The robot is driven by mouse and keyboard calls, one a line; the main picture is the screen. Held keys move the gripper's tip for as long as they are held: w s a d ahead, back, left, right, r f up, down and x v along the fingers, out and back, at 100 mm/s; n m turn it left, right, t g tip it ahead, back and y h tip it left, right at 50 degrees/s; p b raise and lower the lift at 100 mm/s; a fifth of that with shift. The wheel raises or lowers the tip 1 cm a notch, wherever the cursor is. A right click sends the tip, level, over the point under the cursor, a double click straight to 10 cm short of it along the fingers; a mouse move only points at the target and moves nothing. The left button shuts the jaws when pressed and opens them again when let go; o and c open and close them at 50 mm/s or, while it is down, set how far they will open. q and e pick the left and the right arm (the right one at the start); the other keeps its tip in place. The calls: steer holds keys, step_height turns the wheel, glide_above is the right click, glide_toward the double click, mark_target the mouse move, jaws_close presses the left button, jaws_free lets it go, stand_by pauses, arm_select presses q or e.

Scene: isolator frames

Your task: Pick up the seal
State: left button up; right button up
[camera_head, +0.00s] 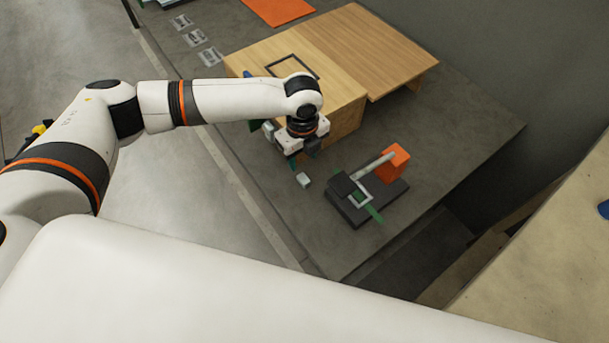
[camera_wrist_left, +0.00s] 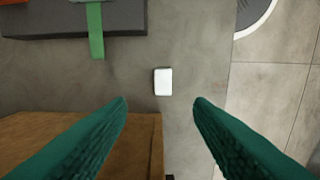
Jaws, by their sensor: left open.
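A small white block (camera_head: 303,180), which seems to be the seal, lies on the grey surface in front of the wooden box. It also shows in the left wrist view (camera_wrist_left: 163,82), upright in the picture and just beyond the fingertips, between their lines. My left gripper (camera_head: 290,157) is above the surface, close to the block and beside the box. In the left wrist view its green fingers (camera_wrist_left: 160,103) are wide apart with nothing between them. My right gripper is not in view.
A wooden box (camera_head: 345,117) with a thin dark frame (camera_head: 290,66) on top stands behind my gripper. A dark fixture (camera_head: 365,203) with an orange block (camera_head: 393,163) and green strip (camera_head: 373,213) stands to the right. The surface's front edge is nearby.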

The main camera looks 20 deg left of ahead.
mark_target(301, 175)
arm_select(q)
steer(key=shift+f, duration=1.1)
steer(key=f, duration=0.5)
steer(key=shift+s+a, duration=0.1)
steer(key=shift+a, duration=0.1)
steer(key=shift+f, duration=0.25)
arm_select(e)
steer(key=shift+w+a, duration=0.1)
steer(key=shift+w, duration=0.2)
arm_select(q)
jaws_close()
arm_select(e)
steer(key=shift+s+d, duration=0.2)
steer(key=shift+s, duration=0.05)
